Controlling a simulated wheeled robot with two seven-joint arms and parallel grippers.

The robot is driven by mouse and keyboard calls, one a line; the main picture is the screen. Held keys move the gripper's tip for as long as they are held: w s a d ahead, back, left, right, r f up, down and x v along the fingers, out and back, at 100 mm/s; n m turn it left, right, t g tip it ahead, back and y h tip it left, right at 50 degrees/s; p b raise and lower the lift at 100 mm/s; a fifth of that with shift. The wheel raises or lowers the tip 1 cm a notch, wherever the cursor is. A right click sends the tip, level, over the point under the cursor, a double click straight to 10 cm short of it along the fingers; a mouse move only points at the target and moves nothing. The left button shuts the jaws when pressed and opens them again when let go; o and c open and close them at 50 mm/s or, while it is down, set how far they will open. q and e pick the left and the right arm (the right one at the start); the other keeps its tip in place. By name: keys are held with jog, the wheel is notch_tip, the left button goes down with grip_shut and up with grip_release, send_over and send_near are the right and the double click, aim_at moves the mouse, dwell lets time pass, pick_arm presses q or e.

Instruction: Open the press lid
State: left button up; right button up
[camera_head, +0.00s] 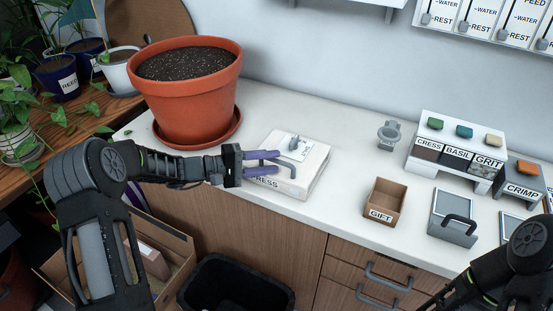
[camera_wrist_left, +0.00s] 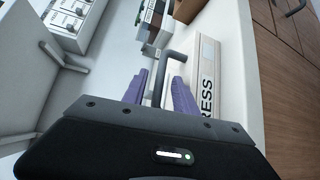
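The press (camera_head: 312,178) is a low white box on the white counter, labelled PRESS on its front. Its lid looks flat and closed, with a small grey fitting on top. My left gripper (camera_head: 272,162) has purple fingers, spread apart beside the handle. In the left wrist view the fingers (camera_wrist_left: 160,92) are open and the grey handle (camera_wrist_left: 171,55) shows between and beyond them; contact cannot be told. The PRESS label (camera_wrist_left: 207,88) shows right of them. My right arm enters at lower right; its gripper is out of frame.
A large terracotta pot (camera_head: 187,100) of soil stands behind my left gripper. To the right are a GIFT box (camera_head: 384,203), a grey-handled box (camera_head: 452,218), the CRESS, BASIL, GRIT dispenser (camera_head: 457,155) and the CRIMP unit (camera_head: 522,188). Bare counter lies between press and GIFT box.

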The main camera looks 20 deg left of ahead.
pick_arm(q)
jog(key=shift+x, duration=1.15)
grip_shut()
dwell(0.6)
